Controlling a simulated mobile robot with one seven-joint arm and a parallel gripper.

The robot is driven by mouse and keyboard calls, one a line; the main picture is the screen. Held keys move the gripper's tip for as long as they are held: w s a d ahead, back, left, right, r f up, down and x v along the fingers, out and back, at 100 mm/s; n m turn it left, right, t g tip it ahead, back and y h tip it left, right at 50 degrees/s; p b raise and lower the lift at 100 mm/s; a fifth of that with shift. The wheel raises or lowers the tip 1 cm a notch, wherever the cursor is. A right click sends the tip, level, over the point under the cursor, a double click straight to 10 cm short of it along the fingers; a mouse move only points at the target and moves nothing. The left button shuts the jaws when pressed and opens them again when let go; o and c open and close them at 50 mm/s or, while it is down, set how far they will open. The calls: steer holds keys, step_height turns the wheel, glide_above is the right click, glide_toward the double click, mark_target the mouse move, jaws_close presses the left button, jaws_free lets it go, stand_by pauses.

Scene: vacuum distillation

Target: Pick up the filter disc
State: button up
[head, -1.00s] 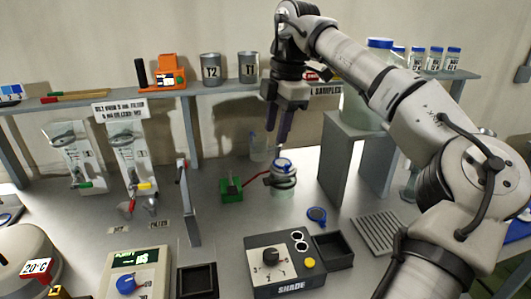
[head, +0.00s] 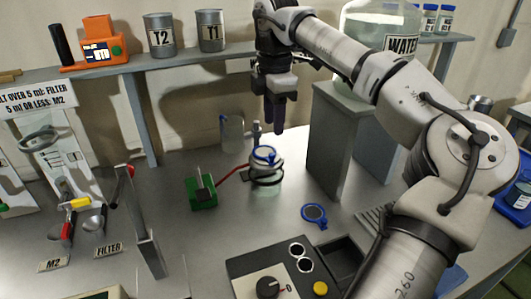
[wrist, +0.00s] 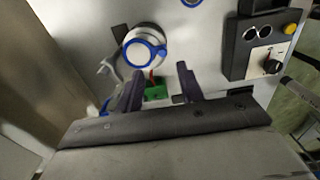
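A blue-rimmed disc with a small tab and a dark middle (head: 314,213) lies flat on the bench. A sliver of blue rim (wrist: 191,2) shows at the top edge of the wrist view. A similar blue ring (head: 264,155) sits on top of a glass vessel (head: 267,175); the ring shows face-on in the wrist view (wrist: 145,48). I cannot tell from looks alone which is the filter disc. My gripper (head: 273,129) points down above the vessel, apart from it. Its fingers are spread and empty in the wrist view (wrist: 159,76).
A green block (head: 203,195) with a red arm stands left of the vessel. A grey stand (head: 335,145) with a water jar (head: 385,35) is at the right. A control box (head: 262,270) is in front. Bench between the vessel and flat disc is clear.

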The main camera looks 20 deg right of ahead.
mark_target(272, 154)
step_height(272, 154, down, 3)
steer(key=shift+f, duration=0.15)
steer(key=shift+s+a+f+p, duration=0.15)
steer(key=shift+f+p, duration=0.3)
steer(key=shift+f, duration=0.9)
steer(key=shift+s+a+f+p, duration=0.1)
steer(key=shift+f+p, duration=0.35)
steer(key=shift+f, duration=0.9)
jaws_close()
